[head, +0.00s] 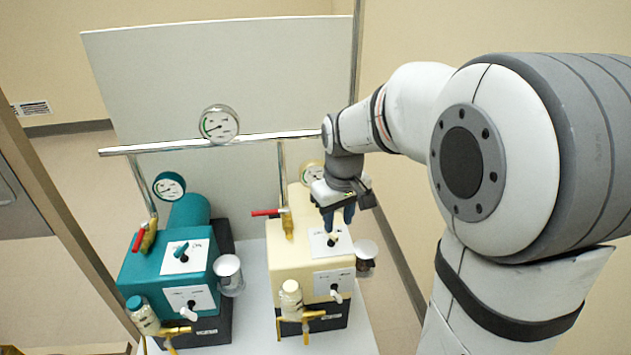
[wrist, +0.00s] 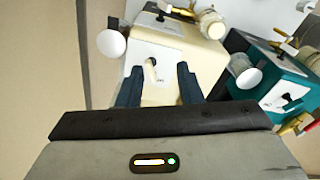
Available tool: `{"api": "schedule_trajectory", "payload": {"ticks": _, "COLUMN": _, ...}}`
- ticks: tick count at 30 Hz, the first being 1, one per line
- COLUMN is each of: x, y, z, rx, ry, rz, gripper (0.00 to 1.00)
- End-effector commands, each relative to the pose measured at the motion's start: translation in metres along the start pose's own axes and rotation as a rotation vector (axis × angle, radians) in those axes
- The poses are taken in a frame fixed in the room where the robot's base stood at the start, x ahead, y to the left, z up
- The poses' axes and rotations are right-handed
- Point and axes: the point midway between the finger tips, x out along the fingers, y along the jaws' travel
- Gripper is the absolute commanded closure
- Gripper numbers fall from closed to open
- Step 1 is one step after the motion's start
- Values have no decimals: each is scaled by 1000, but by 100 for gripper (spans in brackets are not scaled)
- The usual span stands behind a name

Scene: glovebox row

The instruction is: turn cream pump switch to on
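The cream pump (head: 285,258) stands on the table, to the right of the teal pump. It also shows in the wrist view (wrist: 190,50). In the wrist view the top lever (wrist: 150,70) stands between the two dark fingers of my gripper (wrist: 158,85). The fingers are apart, with a gap on each side of the lever. In the head view my gripper (head: 339,218) is just above the top plate. Labels on the plates are too small to read surely.
The teal pump (head: 165,268) has similar switches and a red-handled valve. A red valve handle (head: 268,212) sits on the cream pump's left side. A clear jar (head: 290,294) stands at its front and a metal cup (head: 366,250) at its right. A rail with gauges runs behind.

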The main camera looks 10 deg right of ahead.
Motion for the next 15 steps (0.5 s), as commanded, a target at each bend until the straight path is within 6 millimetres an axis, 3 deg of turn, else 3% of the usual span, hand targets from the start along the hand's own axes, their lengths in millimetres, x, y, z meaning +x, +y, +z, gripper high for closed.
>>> {"api": "schedule_trajectory", "payload": {"ticks": 3, "x": 6, "y": 10, "z": -32, "rx": -67, "ry": -33, "rz": -13, "gripper": 67}}
{"api": "schedule_trajectory", "payload": {"ticks": 6, "x": 15, "y": 16, "z": -52, "rx": -115, "ry": -51, "rz": -22, "gripper": 67}}
{"api": "schedule_trajectory", "payload": {"ticks": 15, "x": 34, "y": 23, "z": -75, "rx": -181, "ry": -74, "rz": -35, "gripper": 67}}
